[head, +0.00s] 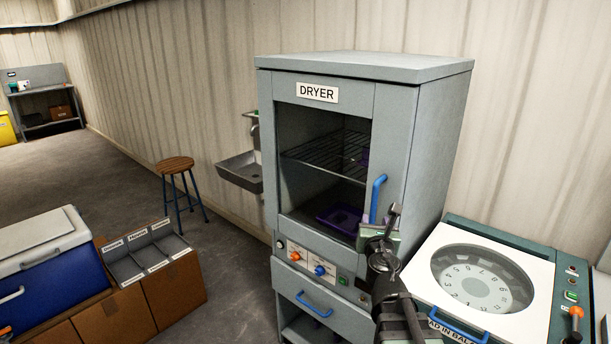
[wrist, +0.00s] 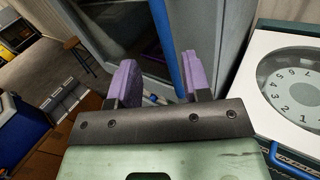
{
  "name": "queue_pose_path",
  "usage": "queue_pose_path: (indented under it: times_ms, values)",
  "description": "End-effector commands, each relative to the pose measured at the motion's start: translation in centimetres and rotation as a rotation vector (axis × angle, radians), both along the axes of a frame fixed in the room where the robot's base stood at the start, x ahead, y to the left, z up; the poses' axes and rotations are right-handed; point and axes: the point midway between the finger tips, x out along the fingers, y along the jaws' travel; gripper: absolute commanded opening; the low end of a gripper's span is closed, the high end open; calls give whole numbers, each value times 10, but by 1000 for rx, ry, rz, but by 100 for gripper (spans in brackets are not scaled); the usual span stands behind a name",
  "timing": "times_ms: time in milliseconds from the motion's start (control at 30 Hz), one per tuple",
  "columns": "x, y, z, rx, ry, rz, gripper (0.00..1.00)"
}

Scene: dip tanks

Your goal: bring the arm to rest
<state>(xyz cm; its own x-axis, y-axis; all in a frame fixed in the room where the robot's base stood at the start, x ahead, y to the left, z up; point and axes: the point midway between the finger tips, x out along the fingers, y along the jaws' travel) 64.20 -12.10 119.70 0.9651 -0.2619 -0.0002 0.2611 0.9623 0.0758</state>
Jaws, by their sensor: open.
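My gripper (head: 388,222) is in front of the right side of the grey dryer (head: 425,140), close to the blue door handle (head: 378,198). In the wrist view my gripper (wrist: 162,80) has its two purple-padded fingers spread apart, with nothing between them. The blue handle also shows in that view (wrist: 166,48), beyond the fingers. I cannot tell whether a finger touches it. The dryer door looks shut. A purple tray (head: 341,217) lies low inside the dryer, and another purple thing shows partly on the wire rack (head: 325,155).
A white-lidded machine with a round dial window (head: 480,280) stands close on the right. A stool (head: 176,166) and sink (head: 240,168) are behind.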

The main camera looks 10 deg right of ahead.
Motion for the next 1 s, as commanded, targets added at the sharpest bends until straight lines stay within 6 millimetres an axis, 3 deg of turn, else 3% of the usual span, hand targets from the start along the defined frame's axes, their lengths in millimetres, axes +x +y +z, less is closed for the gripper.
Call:
queue_pose_path:
  times_ms: [67, 133, 233, 267, 333, 400, 500, 633, 1000]
  values:
    - [-6, -17, -2, 199, -53, -106, 44]
    - [-21, -44, -13, 547, -151, -294, 44]
    - [-61, -64, -61, 1192, -334, -691, 44]
    - [-76, -60, -80, 1378, -384, -835, 44]
    - [-110, -31, -125, 1740, -461, -1203, 44]
    - [-142, 14, -154, 1950, -469, -1565, 44]
    - [-174, 73, -170, 2041, -378, -1943, 44]
    - [-186, 117, -172, 2060, -205, -2056, 44]
    - [-185, 121, -172, 2055, -196, -2039, 44]
